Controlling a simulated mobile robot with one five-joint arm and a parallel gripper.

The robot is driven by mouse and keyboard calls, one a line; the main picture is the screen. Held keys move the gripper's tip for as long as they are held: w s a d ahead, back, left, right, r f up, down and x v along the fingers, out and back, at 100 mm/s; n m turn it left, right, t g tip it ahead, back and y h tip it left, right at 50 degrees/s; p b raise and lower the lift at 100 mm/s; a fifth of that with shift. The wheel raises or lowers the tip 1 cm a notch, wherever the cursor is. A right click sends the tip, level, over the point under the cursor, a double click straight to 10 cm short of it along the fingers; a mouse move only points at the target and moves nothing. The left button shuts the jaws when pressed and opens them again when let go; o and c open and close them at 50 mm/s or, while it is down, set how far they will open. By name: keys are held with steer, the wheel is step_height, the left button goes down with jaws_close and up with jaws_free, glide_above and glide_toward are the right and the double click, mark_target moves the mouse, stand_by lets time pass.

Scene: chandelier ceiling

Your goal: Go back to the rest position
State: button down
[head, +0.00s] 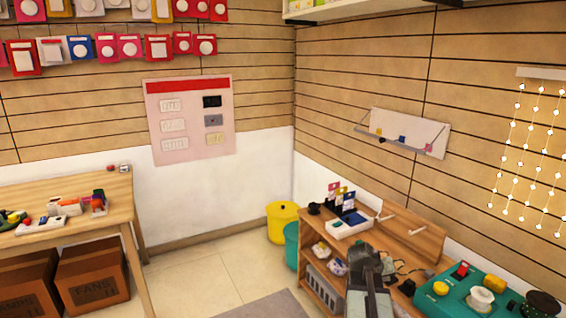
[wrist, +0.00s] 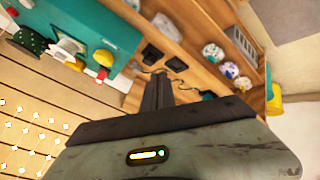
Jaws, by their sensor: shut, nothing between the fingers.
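My gripper (wrist: 157,92) shows in the wrist view with its dark fingers together and nothing between them. In the head view my arm rises at the lower middle, in front of the wooden shelf unit (head: 320,284); I cannot make out the fingertips clearly there. The wrist view is tilted and shows the same shelf unit (wrist: 190,45) beyond the fingers. The gripper appears apart from the things around it.
A teal case (head: 452,297) with a red, a yellow and a white item stands at the right. A white tray (head: 345,228) sits on the shelf unit. A yellow bin (head: 283,222) stands in the corner. A wooden table (head: 75,195) is at the left. Open floor (head: 190,285) lies between.

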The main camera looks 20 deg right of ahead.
steer(key=w+a+f+n+y, duration=0.1)
steer(key=w+a, duration=0.3)
steer(key=a, duration=0.5)
steer(key=w+a+f+n+t+y, duration=0.1)
steer(key=w+a+n+y, duration=0.15)
steer(key=a, duration=0.65)
steer(key=w+a+f+n, duration=0.1)
steer(key=w+a, duration=0.3)
steer(key=a, duration=0.6)
steer(key=s+a+f+n+y, duration=0.1)
steer(key=a+f+n+y, duration=0.15)
steer(key=a, duration=1.15)
steer(key=s+a+g+y, duration=0.2)
steer(key=s+a+g, duration=0.1)
steer(key=s+a, duration=0.3)
step_height(320, 180, up, 12)
steer(key=p, duration=1.2)
steer(key=shift+s+p, duration=0.2)
steer(key=shift+p, duration=0.15)
steer(key=shift+a+f, duration=0.1)
steer(key=shift+f, duration=0.05)
